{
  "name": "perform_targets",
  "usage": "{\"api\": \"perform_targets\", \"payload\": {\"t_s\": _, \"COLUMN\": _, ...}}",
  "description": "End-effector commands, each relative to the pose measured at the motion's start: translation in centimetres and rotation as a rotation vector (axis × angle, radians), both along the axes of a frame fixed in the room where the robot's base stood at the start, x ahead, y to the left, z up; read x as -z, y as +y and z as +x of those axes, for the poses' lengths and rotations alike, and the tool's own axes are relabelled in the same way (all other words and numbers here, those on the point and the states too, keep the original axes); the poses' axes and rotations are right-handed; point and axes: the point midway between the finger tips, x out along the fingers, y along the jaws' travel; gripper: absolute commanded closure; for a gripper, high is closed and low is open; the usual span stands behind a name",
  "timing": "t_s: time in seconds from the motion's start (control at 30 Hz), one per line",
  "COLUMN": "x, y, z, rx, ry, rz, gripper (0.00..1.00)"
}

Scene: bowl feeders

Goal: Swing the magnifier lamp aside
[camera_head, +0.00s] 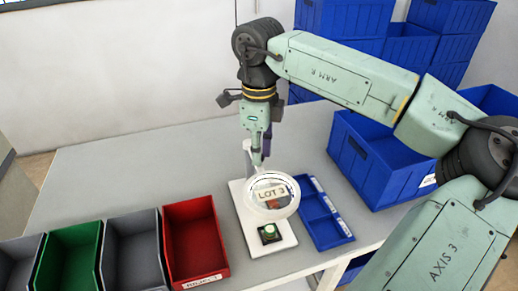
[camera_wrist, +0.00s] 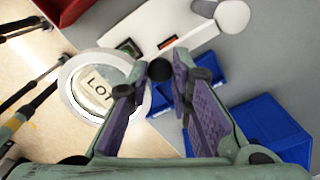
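The magnifier lamp (camera_head: 293,205) is a white ring with a clear lens, over a white base plate (camera_head: 238,187) on the table. A "LOT 3" label shows through its lens. In the wrist view the lamp ring (camera_wrist: 67,98) is at the left, next to my left finger. A black round knob (camera_wrist: 160,70) shows between my fingertips; I cannot tell whether they touch it. My gripper (camera_head: 260,156) points down just behind the ring in the head view. Its purple-padded fingers (camera_wrist: 156,82) are apart. The lamp's post is partly hidden behind my gripper.
A green round part (camera_head: 269,233) sits on the base plate's front. A shallow blue tray (camera_head: 322,232) lies right of it. A large blue bin (camera_head: 385,170) stands behind. A red bin (camera_head: 195,240), grey bins and a green bin (camera_head: 73,250) line the left front. The back-left table is clear.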

Motion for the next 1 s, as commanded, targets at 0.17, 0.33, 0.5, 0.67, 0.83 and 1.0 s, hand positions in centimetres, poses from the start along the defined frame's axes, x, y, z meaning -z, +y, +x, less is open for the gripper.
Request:
{"api": "perform_targets", "payload": {"t_s": 0.17, "x": -0.02, "y": 0.00, "z": 0.00, "rx": 0.000, "ry": 0.000, "rz": 0.000, "gripper": 0.94}}
{"api": "perform_targets", "payload": {"t_s": 0.33, "x": -0.02, "y": 0.00, "z": 0.01, "rx": 0.000, "ry": 0.000, "rz": 0.000, "gripper": 1.00}}
{"api": "perform_targets", "payload": {"t_s": 0.5, "x": -0.03, "y": -0.01, "z": 0.02, "rx": 0.000, "ry": -0.001, "rz": 0.000, "gripper": 1.00}}
{"api": "perform_targets", "payload": {"t_s": 0.67, "x": -0.04, "y": -0.01, "z": 0.02, "rx": 0.000, "ry": -0.001, "rz": 0.000, "gripper": 1.00}}
{"api": "perform_targets", "payload": {"t_s": 0.83, "x": -0.04, "y": -0.02, "z": 0.03, "rx": 0.001, "ry": -0.001, "rz": 0.000, "gripper": 1.00}}
{"api": "perform_targets", "payload": {"t_s": 1.0, "x": -0.01, "y": -0.07, "z": -0.02, "rx": 0.007, "ry": -0.001, "rz": 0.000, "gripper": 1.00}}
